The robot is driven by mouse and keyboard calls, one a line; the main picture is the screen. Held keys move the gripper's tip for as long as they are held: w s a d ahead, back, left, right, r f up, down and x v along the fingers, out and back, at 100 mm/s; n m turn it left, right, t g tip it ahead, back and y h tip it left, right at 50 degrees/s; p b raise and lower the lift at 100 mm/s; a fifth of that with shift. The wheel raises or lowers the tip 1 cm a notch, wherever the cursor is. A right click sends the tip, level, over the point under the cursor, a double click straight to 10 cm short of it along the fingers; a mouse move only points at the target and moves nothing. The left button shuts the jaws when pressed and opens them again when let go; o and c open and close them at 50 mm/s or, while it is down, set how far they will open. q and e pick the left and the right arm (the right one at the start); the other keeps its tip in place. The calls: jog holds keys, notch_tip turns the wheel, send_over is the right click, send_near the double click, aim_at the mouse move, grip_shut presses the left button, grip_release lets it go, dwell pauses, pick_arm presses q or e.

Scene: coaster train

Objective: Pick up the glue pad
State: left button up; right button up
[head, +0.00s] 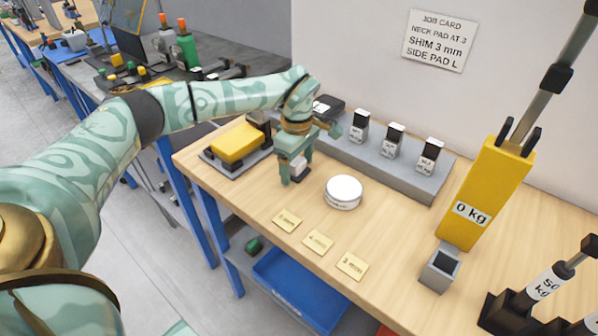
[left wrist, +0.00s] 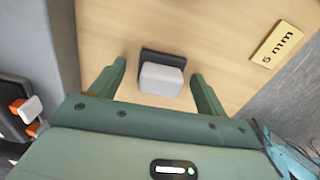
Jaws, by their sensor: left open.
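A small block with a pale grey-white top and a black base, which looks like the glue pad (head: 299,168), sits on the wooden bench. It also shows in the left wrist view (left wrist: 161,79), between the two fingers. My left gripper (head: 296,175) points down over it, open, with one finger on each side. In the left wrist view a gap shows between the block and each finger of the left gripper (left wrist: 158,72). The left fingers partly hide the block in the head view. My right gripper is not in view.
A round white tin-like disc (head: 343,189) stands just right of the gripper. Several yellow shim cards (head: 318,242) lie in front. A grey rack (head: 400,172) with labelled blocks runs behind, a yellow block (head: 238,143) sits left, and a yellow 0 kg device (head: 485,190) stands right.

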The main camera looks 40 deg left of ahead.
aim_at(296, 163)
pick_arm(q)
jog(key=c, duration=1.1)
jog(key=shift+r, duration=0.1)
